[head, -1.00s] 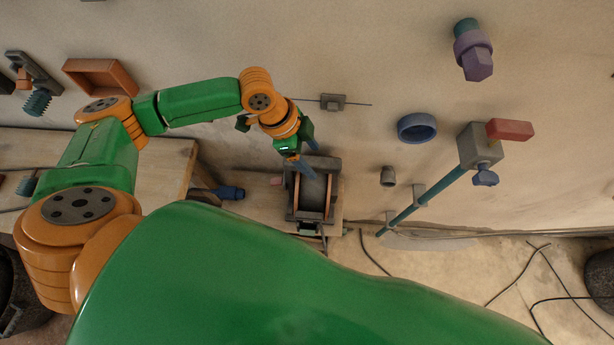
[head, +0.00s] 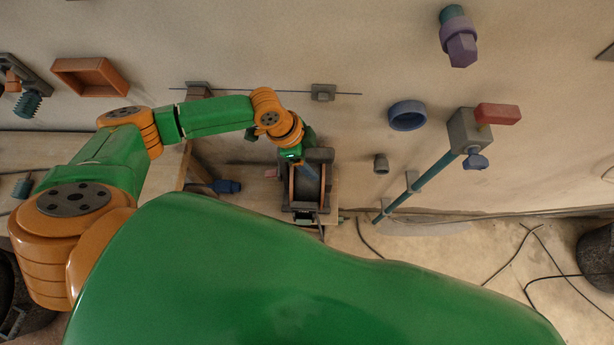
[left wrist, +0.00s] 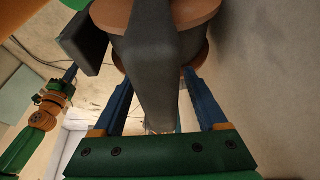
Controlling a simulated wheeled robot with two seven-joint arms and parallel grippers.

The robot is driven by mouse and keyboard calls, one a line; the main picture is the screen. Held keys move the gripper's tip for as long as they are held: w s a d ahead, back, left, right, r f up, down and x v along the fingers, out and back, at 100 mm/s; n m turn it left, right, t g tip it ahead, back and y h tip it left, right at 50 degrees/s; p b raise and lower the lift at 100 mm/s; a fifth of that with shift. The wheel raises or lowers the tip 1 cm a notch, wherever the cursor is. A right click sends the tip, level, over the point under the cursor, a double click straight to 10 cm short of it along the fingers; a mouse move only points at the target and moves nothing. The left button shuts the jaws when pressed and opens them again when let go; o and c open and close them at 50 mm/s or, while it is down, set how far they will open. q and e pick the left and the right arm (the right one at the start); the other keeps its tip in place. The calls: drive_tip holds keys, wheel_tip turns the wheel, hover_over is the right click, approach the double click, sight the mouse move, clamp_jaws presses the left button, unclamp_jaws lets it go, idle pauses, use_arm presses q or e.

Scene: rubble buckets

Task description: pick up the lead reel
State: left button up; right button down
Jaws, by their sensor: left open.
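The lead reel (head: 309,188), a grey drum between orange-brown flanges, sits in a dark frame near the wall. In the left wrist view the reel's orange flange (left wrist: 197,12) is at the top, partly hidden by a grey bar in front. My left gripper (head: 308,171) is open at the reel in the head view. In the left wrist view its blue fingers (left wrist: 158,82) stand either side of the grey bar; I cannot tell if they touch anything. My right gripper (left wrist: 68,76) appears small at the left of that view, its jaws unclear.
A wooden bench (head: 150,160) is left of the reel. A blue fitting (head: 226,186) lies beside it. On the right are a teal pipe (head: 425,182) with a grey block (head: 466,130) and a blue ring (head: 407,115) on the wall. Cables lie on the floor.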

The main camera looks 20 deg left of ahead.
use_arm(q)
clamp_jaws()
idle(1.4)
